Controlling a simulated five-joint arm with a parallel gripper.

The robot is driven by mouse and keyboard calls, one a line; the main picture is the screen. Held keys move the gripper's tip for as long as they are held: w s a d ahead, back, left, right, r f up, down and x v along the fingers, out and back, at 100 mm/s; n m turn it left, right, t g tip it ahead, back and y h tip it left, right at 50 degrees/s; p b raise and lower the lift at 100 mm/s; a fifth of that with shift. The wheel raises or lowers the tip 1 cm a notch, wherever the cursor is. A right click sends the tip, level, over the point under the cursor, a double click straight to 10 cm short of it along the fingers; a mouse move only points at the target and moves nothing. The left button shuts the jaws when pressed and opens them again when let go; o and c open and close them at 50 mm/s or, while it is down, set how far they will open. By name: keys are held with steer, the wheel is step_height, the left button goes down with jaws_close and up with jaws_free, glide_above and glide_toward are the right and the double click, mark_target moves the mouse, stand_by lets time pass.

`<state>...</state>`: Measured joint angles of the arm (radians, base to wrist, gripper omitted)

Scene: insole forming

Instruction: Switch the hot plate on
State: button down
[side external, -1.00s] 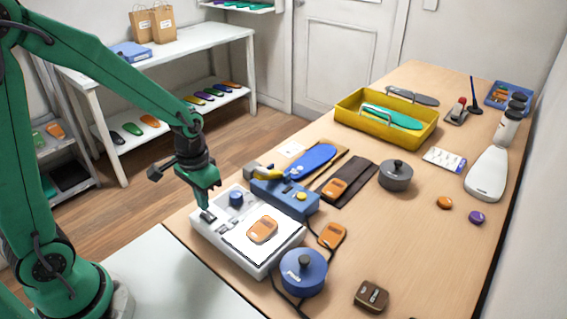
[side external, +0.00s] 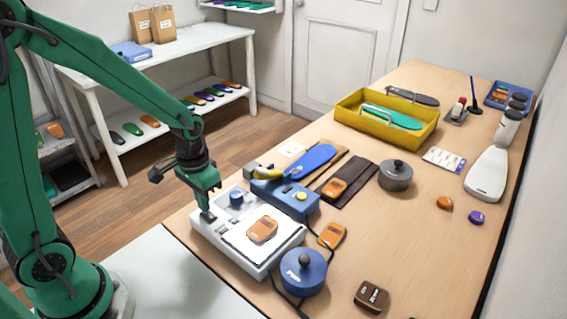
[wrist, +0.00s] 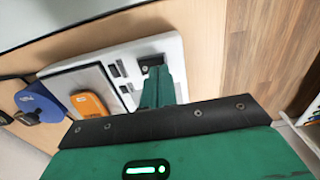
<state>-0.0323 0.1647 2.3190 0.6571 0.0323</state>
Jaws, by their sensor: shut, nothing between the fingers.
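The hot plate (side external: 236,262) is a white box at the near edge of the wooden table, with a flat plate and an orange device (side external: 262,229) lying on it. It also shows in the wrist view (wrist: 165,46). Its control strip, with dark switch-like parts (wrist: 122,69), lies along one side. A blue knob-like piece (side external: 236,198) is at its far corner. My gripper (side external: 207,214) is shut and empty, its fingertips down at the control strip. In the wrist view the shut fingers (wrist: 158,75) cover part of the strip. I cannot tell whether they touch a switch or what state it is in.
A blue box with a yellow button (side external: 300,196) stands just behind the hot plate. A blue round weight (side external: 303,272) stands close to its right. A dark grey weight (side external: 396,175) and yellow tray (side external: 350,115) are farther back.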

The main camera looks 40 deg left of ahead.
steer(key=shift+f, duration=0.6)
stand_by(0.6)
steer(key=shift+r, duration=3.5)
steer(key=s+d+r+t, duration=0.1)
steer(key=s+r+t, duration=0.4)
steer(key=s+r, duration=0.4)
step_height(320, 180, up, 3)
steer(key=shift+r+t, duration=0.15)
steer(key=shift+t, duration=0.15)
